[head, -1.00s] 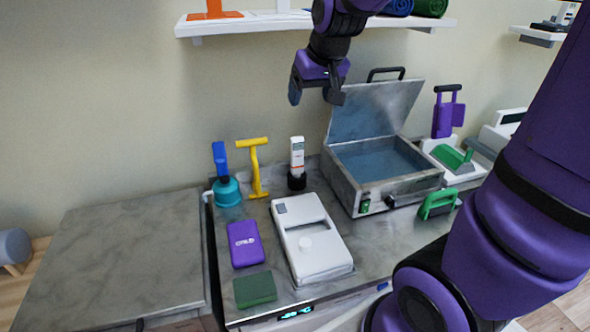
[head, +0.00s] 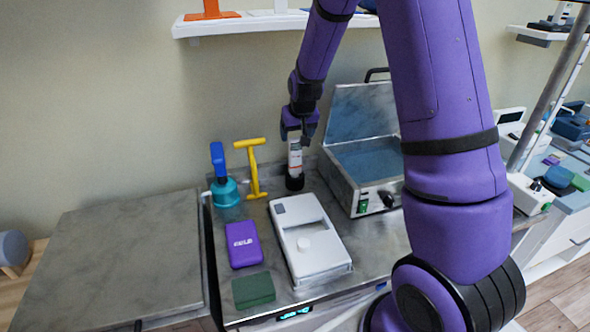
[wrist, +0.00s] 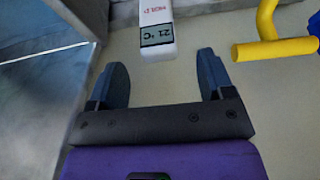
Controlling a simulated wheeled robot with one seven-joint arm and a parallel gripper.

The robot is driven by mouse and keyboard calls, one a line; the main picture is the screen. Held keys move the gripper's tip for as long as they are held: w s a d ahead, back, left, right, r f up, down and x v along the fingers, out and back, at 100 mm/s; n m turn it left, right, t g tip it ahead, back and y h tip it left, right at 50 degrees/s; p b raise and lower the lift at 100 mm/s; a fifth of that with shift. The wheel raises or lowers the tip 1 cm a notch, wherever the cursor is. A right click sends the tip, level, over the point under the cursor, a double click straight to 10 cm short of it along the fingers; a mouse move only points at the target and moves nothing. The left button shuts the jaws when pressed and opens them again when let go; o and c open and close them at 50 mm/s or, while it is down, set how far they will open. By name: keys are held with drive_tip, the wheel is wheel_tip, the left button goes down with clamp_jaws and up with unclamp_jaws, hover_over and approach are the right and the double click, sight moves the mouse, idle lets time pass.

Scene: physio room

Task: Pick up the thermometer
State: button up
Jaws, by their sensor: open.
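The thermometer (head: 295,160) is a slim white stick with a grey display, standing upright in a small black holder (head: 295,183) at the back of the bench. In the wrist view the thermometer (wrist: 157,32) shows its display, reading 21 °C, just ahead of the gap between my fingertips. My gripper (head: 297,134) is open and empty, at the thermometer's upper end, and hides its top in the head view. In the wrist view both fingers of my gripper (wrist: 162,62) are spread apart, one on either side of the thermometer's line, without visible contact.
A yellow T-shaped tool (head: 253,168) and a teal-based blue-handled tool (head: 225,185) stand left of the thermometer. An open metal case (head: 345,190) stands close on the right. A white device (head: 318,255), purple box (head: 243,244) and green block (head: 254,290) lie in front.

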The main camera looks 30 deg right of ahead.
sight(296, 139)
drive_tip(key=shift+w+x, duration=0.15)
drive_tip(key=shift+x, duration=1.65)
drive_tip(key=shift+w+x, duration=0.2)
drive_tip(key=shift+x, duration=1.65)
drive_tip(key=shift+d+r, duration=0.15)
drive_tip(key=c, duration=1.3)
drive_tip(key=shift+s+r, duration=0.1)
drive_tip(key=shift+r, duration=0.05)
